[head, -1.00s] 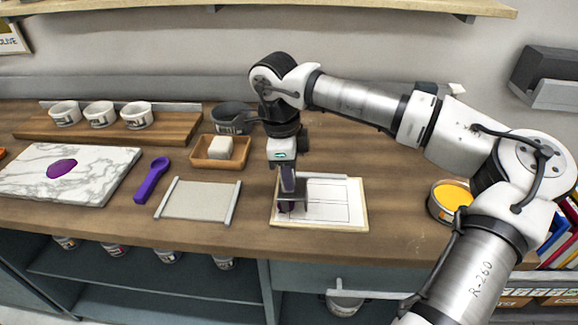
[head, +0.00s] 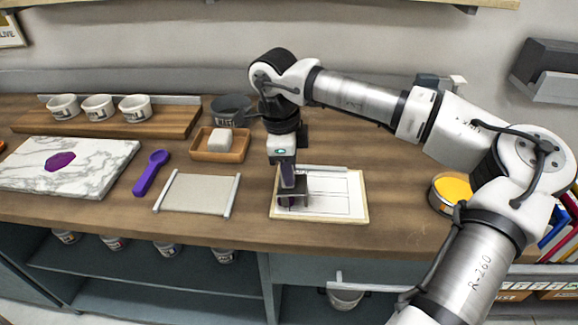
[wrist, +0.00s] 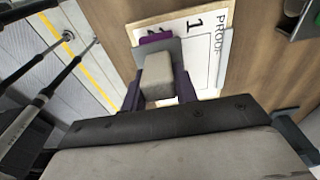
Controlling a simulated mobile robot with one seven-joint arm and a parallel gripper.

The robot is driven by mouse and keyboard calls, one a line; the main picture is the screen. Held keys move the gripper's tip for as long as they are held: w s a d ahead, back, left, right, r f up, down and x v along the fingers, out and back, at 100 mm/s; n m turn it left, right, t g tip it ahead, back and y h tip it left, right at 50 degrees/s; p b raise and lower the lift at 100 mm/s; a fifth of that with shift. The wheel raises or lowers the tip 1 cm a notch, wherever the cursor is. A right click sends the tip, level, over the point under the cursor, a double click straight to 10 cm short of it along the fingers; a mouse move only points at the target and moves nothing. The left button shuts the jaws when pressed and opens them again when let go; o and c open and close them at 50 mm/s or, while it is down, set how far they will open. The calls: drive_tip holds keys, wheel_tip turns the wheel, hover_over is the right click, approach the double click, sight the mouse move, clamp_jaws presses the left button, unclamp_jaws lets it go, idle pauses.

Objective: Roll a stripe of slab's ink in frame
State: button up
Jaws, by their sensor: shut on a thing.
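My gripper (head: 287,178) is shut on the pale handle block of a roller (wrist: 156,78) and holds it upright over the left part of a white proof sheet (head: 340,185). The roller's grey bracket and purple drum show in the wrist view, at the sheet's edge beside the printed "1". I cannot tell whether the drum touches the paper. The sheet has thin printed frame lines (head: 335,214); my gripper and the roller hide its left part. The marble slab (head: 105,155), with a purple ink blob (head: 60,161), lies at the far left.
A purple spoon-like tool (head: 150,173), a grey board with side rails (head: 198,193) and a wooden tray with a pale block (head: 238,148) lie left of the sheet. White cups (head: 98,108) stand behind. A yellow-filled tin (head: 453,188) stands right.

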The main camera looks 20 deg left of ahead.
sight(305, 184)
drive_tip(key=shift+f+b, duration=0.35)
drive_tip(key=shift+f, duration=0.1)
